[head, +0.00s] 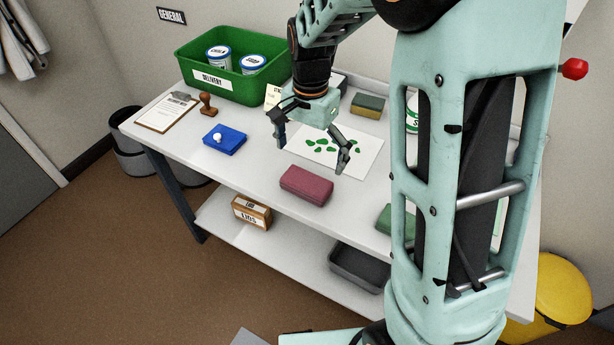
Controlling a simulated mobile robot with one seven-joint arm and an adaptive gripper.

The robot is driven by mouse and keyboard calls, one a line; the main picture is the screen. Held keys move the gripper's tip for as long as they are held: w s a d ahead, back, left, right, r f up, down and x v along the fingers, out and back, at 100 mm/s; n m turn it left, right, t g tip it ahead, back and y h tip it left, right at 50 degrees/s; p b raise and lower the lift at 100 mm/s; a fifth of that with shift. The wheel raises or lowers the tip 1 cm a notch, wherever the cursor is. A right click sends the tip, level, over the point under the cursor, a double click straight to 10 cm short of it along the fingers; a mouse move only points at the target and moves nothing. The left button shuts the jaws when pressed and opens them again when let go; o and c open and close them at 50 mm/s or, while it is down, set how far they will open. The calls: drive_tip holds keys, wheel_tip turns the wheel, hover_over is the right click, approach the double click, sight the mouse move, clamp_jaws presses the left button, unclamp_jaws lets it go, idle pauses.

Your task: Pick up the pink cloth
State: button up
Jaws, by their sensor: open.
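The pink cloth (306,185) is a folded, block-like dull pink bundle lying near the front edge of the white table (255,175). My gripper (312,160) hangs over the table with its two dark fingers spread apart and nothing between them. In the picture it is just above and behind the pink cloth, apart from it. The exact height of the fingers over the table is hard to tell.
Behind the gripper lies a white sheet (367,163) with green pieces. A blue pad (225,139), wooden stamp (207,104), clipboard (168,111) and green delivery bin (185,69) stand left. A sponge (367,106) is behind. A green folded cloth (384,219) is partly hidden by my arm.

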sight(309, 177)
wheel_tip(309, 177, down, 8)
drive_tip(key=shift+r+b, duration=0.1)
drive_tip(key=shift+b, duration=0.2)
drive_tip(key=c, duration=1)
